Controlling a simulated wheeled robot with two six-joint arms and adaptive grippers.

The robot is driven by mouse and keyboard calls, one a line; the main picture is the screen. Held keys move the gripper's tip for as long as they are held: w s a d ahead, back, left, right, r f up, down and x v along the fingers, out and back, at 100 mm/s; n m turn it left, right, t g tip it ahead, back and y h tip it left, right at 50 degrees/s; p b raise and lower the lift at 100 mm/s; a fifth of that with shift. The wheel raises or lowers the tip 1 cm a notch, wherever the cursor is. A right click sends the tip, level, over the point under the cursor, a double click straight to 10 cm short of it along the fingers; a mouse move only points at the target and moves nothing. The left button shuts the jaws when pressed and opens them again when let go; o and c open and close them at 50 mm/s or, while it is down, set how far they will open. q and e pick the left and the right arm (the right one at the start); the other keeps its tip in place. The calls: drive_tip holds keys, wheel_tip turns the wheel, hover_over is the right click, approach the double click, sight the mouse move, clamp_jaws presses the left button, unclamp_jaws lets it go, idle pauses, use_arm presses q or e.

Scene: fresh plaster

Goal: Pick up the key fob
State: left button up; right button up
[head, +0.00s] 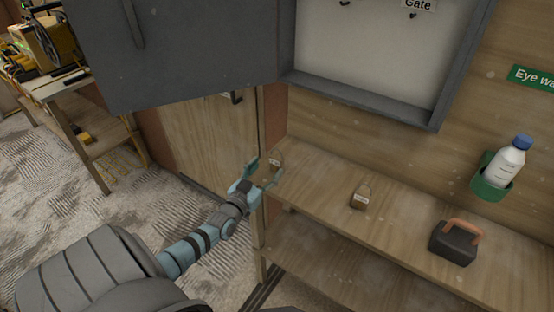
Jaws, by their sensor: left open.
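Two small brown tagged pieces, each with a loop on top and a white label, stand on the wooden shelf (320,182). They look like key fobs or padlocks; I cannot tell which, and the labels are too small to read. One brown piece (276,162) is at the shelf's left end, and the other brown piece (360,198) is near its middle. My left gripper (266,171) is open at the left end, its fingertips close to the left piece. I cannot tell whether they touch it. My right gripper is not in view.
A grey cabinet (436,112) with hooks and a "Gate" label hangs above, its door (190,50) swung open to the left. A black case (453,245) with an orange handle and a bottle (507,163) in a green holder (489,184) are at right. A workbench (62,86) stands far left.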

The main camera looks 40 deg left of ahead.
sight(275, 164)
use_arm(q)
drive_tip(key=b+x, duration=0.2)
drive_tip(key=x, duration=0.1)
drive_tip(key=f+b+x, duration=0.1)
drive_tip(key=x, duration=0.1)
drive_tip(key=shift+w+d, duration=0.3)
drive_tip(key=shift+d, duration=0.1)
drive_tip(key=shift+w+a+r+b, duration=0.1)
drive_tip(key=shift+w+b, duration=0.15)
drive_tip(key=shift+b, duration=0.1)
drive_tip(key=shift+r, duration=0.1)
drive_tip(key=c, duration=1.3)
